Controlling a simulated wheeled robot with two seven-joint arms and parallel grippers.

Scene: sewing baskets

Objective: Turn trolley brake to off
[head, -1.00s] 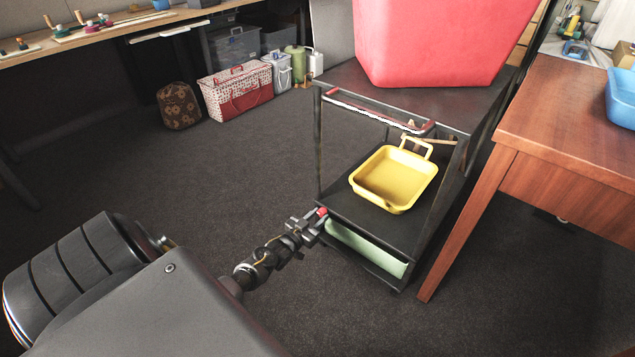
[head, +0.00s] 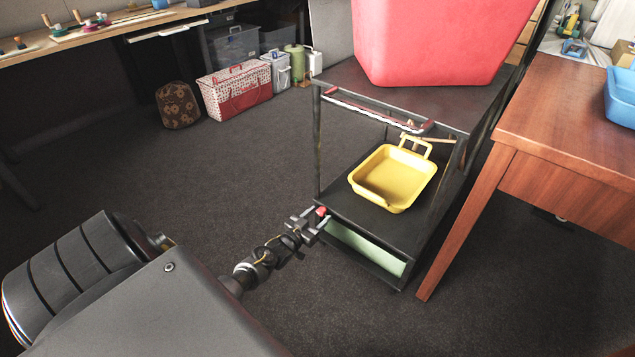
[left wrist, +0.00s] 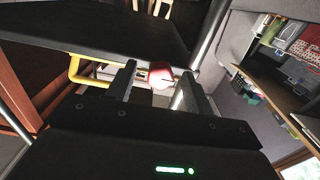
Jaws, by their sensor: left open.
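The black trolley (head: 390,224) stands at the centre right. Its brake is a small red knob (head: 321,211) at the near left corner of the lower shelf. In the left wrist view the red knob (left wrist: 160,76), with a pale mark on its face, sits between my two fingers, close to the tips. My left gripper (head: 313,220) is open around or just in front of the knob; I cannot tell whether either finger touches it. The left gripper also shows in the left wrist view (left wrist: 157,80). My right gripper is not in view.
A yellow tray (head: 392,180) lies on the lower shelf, above a pale green drawer or bin (head: 366,250). A large red basket (head: 436,40) is on top. A wooden table (head: 570,160) stands close on the right. The carpet to the left is clear.

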